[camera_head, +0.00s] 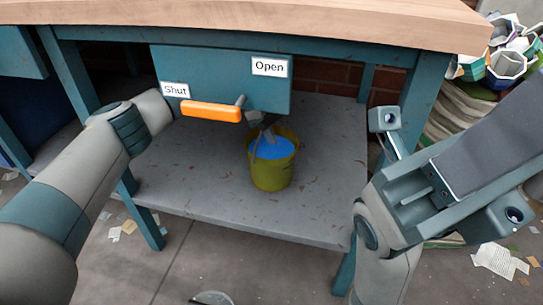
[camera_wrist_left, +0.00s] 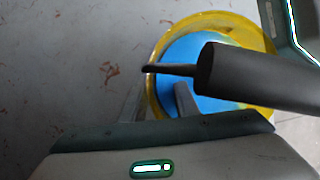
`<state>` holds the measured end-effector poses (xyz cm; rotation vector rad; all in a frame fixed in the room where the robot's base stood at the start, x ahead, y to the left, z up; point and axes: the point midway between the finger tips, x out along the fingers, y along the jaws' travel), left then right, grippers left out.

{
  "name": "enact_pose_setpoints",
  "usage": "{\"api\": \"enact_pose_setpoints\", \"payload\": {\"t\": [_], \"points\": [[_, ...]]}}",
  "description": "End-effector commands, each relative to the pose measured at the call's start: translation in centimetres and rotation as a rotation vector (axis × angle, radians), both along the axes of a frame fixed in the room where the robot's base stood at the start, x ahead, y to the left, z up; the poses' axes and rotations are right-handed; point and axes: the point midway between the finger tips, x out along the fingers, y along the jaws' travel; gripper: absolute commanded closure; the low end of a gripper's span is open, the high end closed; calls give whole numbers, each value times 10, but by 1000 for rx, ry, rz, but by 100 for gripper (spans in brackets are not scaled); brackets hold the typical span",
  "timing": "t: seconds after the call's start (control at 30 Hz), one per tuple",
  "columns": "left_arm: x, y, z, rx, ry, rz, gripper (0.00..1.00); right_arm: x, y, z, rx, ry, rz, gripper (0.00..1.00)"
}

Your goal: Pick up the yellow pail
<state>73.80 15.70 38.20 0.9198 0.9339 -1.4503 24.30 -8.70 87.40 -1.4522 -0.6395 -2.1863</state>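The yellow pail (camera_head: 271,176) stands upright on the grey lower shelf, below the teal panel, with something blue inside. In the left wrist view the pail (camera_wrist_left: 229,22) is seen from above. My left arm reaches under the bench, and its gripper (camera_head: 264,127) is at the pail's top, partly hidden by the panel and handle. In the wrist view the left gripper's two grey fingers (camera_wrist_left: 160,101) stand apart by the pail's near rim; contact is unclear. My right arm's end (camera_head: 440,175) is at the right, away from the pail; its finger state is unclear.
A teal panel (camera_head: 215,72) with "Open" and "Shut" labels and an orange handle (camera_head: 212,111) hangs above the shelf (camera_head: 210,190). A dark rod (camera_wrist_left: 250,75) crosses over the pail. The wooden bench top (camera_head: 260,20) is overhead. Cluttered containers (camera_head: 505,60) stand at the right.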

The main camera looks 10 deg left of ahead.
Motion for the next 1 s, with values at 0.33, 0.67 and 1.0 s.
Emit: {"api": "enact_pose_setpoints", "payload": {"t": [0.33, 0.67, 1.0], "points": [[0, 0, 0, 0, 0, 0, 87, 2, 0, -2, -4, 10, -4, 62], [0, 0, 0, 0, -1, 0, 100, 4, 0, -4, -4, 18, -4, 62], [0, 1, 0, 0, -1, 0, 100, 3, 0, -3, -4, 15, -4, 62]]}}
